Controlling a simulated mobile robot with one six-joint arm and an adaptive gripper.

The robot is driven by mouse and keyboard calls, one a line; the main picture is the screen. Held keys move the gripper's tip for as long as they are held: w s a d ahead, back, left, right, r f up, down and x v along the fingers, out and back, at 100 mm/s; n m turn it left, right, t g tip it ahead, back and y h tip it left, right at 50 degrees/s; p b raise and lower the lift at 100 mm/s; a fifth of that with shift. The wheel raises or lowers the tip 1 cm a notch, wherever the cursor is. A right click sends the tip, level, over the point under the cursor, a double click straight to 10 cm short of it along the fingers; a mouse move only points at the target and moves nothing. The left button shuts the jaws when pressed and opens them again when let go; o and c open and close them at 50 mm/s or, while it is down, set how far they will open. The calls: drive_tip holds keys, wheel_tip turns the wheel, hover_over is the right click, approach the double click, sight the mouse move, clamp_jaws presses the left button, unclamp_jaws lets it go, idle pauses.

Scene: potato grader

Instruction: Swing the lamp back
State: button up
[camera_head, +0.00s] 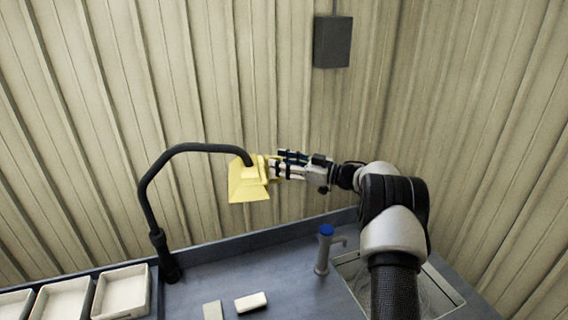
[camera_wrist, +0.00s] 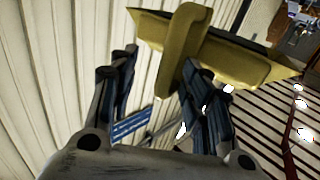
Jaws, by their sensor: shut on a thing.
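The lamp has a yellow shade (camera_head: 247,184) on a black curved arm (camera_head: 195,148) that rises from a post (camera_head: 158,245) at the back of the bench. My gripper (camera_head: 276,168) reaches the shade from the right and is shut on it. In the wrist view, the yellow lamp shade (camera_wrist: 245,55) lies across the top, and its upright yellow tab (camera_wrist: 186,50) stands between the fingers of my gripper (camera_wrist: 160,90). The exact contact of the fingertips is partly hidden.
The grey bench (camera_head: 215,268) holds white trays (camera_head: 122,292) at left, a pale block (camera_head: 251,302) and a flat grey piece (camera_head: 213,310). A blue-topped tap (camera_head: 324,247) stands beside a sink (camera_head: 440,290) under my arm. A dark box (camera_head: 332,42) hangs on the corrugated wall.

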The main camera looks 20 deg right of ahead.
drive_tip(key=v, duration=1.2)
